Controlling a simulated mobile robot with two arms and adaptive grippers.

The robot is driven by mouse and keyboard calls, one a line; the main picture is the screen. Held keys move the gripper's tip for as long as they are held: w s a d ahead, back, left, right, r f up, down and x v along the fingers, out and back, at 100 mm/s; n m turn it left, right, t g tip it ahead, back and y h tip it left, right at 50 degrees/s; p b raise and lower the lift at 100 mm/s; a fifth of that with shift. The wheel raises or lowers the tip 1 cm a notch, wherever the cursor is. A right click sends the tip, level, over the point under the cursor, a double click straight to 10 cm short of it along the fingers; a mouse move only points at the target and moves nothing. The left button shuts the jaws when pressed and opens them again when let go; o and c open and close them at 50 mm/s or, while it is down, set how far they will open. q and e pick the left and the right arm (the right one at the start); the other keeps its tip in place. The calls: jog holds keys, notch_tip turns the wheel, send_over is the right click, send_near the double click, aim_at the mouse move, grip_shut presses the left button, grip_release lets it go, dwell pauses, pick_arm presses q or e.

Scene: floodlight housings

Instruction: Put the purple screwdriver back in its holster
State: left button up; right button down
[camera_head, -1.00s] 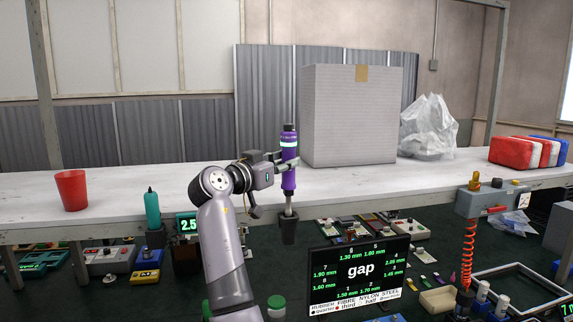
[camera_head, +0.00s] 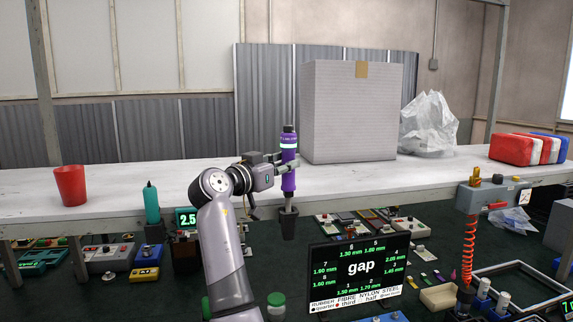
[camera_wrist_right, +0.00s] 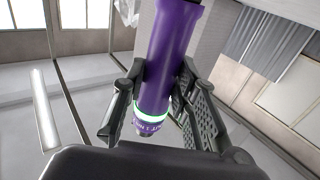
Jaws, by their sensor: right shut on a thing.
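The purple screwdriver (camera_head: 288,180) stands upright in the head view, with a black cap at its top and a pale band below it. My right gripper (camera_head: 283,166) is shut around its handle; the wrist view also shows the purple handle (camera_wrist_right: 165,60) between both fingers. A dark holster (camera_head: 289,226) at the bench's front edge is directly below the screwdriver. The lower shaft meets the holster's mouth in the picture; how deep the tip sits is hidden. My left gripper is not in view.
A teal bottle-like tool (camera_head: 152,204) and a 2.5 display (camera_head: 186,220) are left of my arm. A gap monitor (camera_head: 357,269) stands at right front. A red cup (camera_head: 70,186) and a large grey box (camera_head: 351,115) stand on the white shelf.

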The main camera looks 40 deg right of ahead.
aim_at(284, 186)
jog(key=shift+f+b, duration=2.3)
jog(key=shift+f, duration=0.55)
jog(key=c, duration=1.4)
grip_release()
jog(key=shift+r, duration=0.1)
jog(key=shift+o, duration=1)
jog(key=s+a, duration=0.3)
jog(key=a, duration=0.8)
jog(key=shift+a, duration=0.4)
